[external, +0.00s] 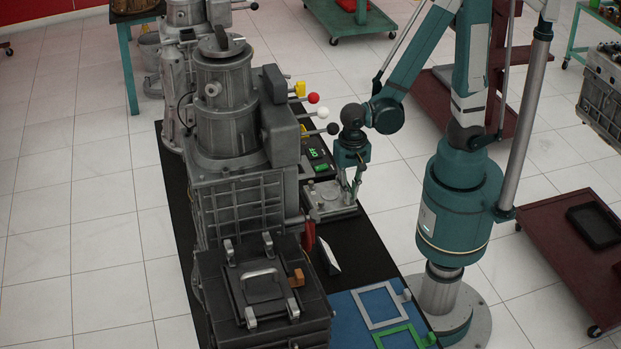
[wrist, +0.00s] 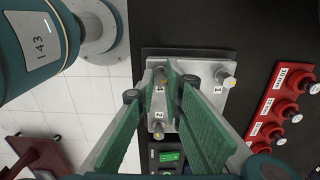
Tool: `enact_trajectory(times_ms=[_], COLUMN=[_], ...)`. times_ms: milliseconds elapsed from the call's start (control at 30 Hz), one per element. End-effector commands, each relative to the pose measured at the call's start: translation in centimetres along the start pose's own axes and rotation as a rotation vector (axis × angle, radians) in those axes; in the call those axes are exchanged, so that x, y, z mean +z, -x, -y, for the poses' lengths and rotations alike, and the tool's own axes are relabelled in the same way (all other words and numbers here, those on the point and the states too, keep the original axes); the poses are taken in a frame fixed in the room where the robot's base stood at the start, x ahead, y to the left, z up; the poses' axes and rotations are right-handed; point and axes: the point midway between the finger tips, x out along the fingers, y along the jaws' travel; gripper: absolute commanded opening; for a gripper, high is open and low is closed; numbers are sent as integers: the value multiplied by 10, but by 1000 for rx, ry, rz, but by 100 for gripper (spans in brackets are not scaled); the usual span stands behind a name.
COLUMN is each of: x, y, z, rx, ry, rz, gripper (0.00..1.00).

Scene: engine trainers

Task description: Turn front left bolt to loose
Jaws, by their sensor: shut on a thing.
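A pale metal plate (wrist: 206,67) with numbered bolts lies on the dark bench top; it also shows in the external view (external: 330,196). In the external view my gripper (external: 351,196) is low over the plate's right part. My right finger may hide another bolt.
A unit with a green display (external: 317,153) stands behind the plate. The large grey machine (external: 228,120) and its levers rise at left.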

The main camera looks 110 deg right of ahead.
Motion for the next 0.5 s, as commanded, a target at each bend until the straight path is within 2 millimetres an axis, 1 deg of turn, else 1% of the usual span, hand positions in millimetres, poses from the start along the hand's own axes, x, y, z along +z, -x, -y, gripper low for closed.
enact_trajectory(times_ms=[267,500], x=[0,0], y=[0,0], z=[1,1], rx=[-1,-1], ry=[37,148], rz=[0,0], gripper=[0,0])
